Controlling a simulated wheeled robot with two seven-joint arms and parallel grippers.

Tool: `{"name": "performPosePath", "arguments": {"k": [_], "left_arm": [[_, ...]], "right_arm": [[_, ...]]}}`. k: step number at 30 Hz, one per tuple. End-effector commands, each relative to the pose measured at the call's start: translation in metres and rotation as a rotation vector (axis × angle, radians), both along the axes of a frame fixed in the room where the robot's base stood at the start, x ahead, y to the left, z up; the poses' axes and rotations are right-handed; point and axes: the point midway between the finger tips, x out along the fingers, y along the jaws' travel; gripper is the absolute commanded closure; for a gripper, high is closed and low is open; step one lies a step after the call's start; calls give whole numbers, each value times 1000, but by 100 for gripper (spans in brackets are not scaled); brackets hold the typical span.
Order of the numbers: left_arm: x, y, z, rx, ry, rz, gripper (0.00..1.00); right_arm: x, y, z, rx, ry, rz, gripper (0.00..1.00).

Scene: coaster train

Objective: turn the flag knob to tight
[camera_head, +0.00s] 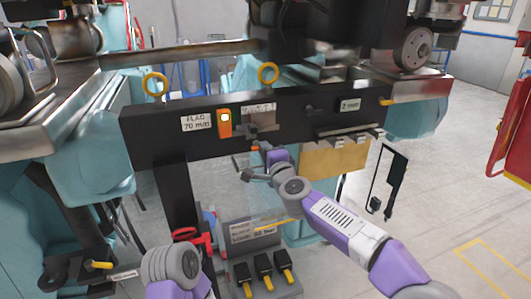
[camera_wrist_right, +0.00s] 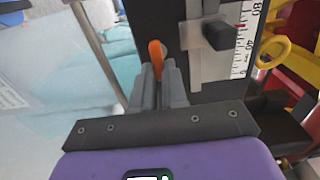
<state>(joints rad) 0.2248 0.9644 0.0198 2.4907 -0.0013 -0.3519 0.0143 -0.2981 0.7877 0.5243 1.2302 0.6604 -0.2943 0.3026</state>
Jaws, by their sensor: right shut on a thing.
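My right gripper (camera_head: 257,152) reaches up to the dark crossbar (camera_head: 160,150), just below the metal scale plate (camera_head: 262,108). In the right wrist view its two grey fingers (camera_wrist_right: 158,82) are shut on an orange knob (camera_wrist_right: 156,50), which I take for the flag knob. Only the knob's upper part shows above the fingers. A black block (camera_wrist_right: 218,35) sits on the white scale (camera_wrist_right: 243,50) to the right, apart from the fingers. A label reading "FLAG 70 mm" (camera_head: 196,122) is on the crossbar. No tight mark is legible. My left gripper is not in view.
A lit orange box (camera_head: 225,122) is left of the scale plate. Yellow rings (camera_head: 268,73) stand on the crossbar's top edge. A tan block (camera_head: 335,160) hangs at right. A control box with several yellow-tipped pedals (camera_head: 264,268) stands below. Open floor lies at right.

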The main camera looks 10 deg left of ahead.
Motion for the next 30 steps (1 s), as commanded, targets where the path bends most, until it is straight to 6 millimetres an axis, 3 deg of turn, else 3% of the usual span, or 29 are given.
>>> {"name": "performPosePath", "arguments": {"k": [14,15,19,30], "left_arm": [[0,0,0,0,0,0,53],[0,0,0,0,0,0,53],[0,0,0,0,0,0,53],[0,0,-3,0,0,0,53]], "right_arm": [[0,0,0,13,10,1,100],[0,0,0,13,10,1,83],[0,0,0,12,9,1,63],[-3,-2,0,10,7,1,62]]}}
